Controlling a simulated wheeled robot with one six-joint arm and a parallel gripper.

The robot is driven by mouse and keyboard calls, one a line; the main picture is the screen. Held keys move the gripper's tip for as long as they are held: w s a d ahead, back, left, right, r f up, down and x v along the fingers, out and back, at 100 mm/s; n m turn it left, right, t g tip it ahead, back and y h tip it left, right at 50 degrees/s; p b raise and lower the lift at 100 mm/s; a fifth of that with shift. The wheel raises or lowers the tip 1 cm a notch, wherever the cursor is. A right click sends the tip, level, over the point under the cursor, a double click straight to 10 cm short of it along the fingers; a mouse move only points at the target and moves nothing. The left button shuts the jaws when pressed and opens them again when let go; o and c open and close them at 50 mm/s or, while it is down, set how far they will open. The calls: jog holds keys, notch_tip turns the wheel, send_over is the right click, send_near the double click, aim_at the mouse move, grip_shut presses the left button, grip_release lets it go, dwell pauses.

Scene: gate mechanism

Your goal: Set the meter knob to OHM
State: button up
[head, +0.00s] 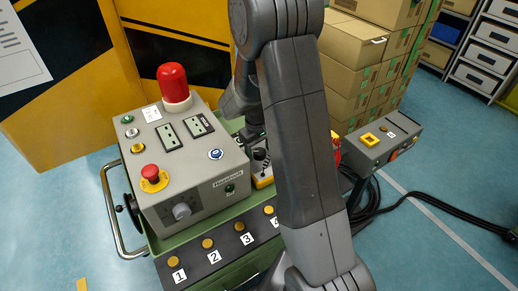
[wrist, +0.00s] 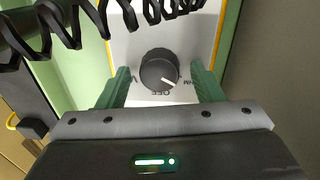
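The meter knob (wrist: 157,70) is a round black dial on a pale, yellow-edged meter face (wrist: 138,45) in the wrist view. Its white pointer line aims to the lower right, toward a small, partly hidden label at the right. An upside-down OFF label (wrist: 160,93) is below the knob and a V label is at its left. My gripper (wrist: 160,78) is open, with one green finger on each side of the knob and visible gaps between. In the head view, my arm hides much of the meter area; a yellow-edged device (head: 263,180) shows beside it.
A grey control box (head: 190,160) with a red beacon (head: 173,83), buttons and another knob (head: 181,211) stands left of my arm. Numbered buttons line the green cart's front. A grey pendant box (head: 385,143) and black cables are at the right. Cardboard boxes (head: 370,45) stand behind.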

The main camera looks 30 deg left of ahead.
aim_at(257, 153)
notch_tip(257, 153, up, 14)
jog(key=shift+s+a, duration=0.2)
jog(key=shift+s, duration=0.25)
jog(key=shift+f, duration=0.15)
dwell(0.4)
jog(key=f, duration=0.9)
jog(key=w+f, duration=0.1)
jog(key=f, duration=0.4)
jog(key=shift+d, duration=0.2)
jog(key=shift+s+r, duration=0.1)
jog(key=shift+r, duration=0.05)
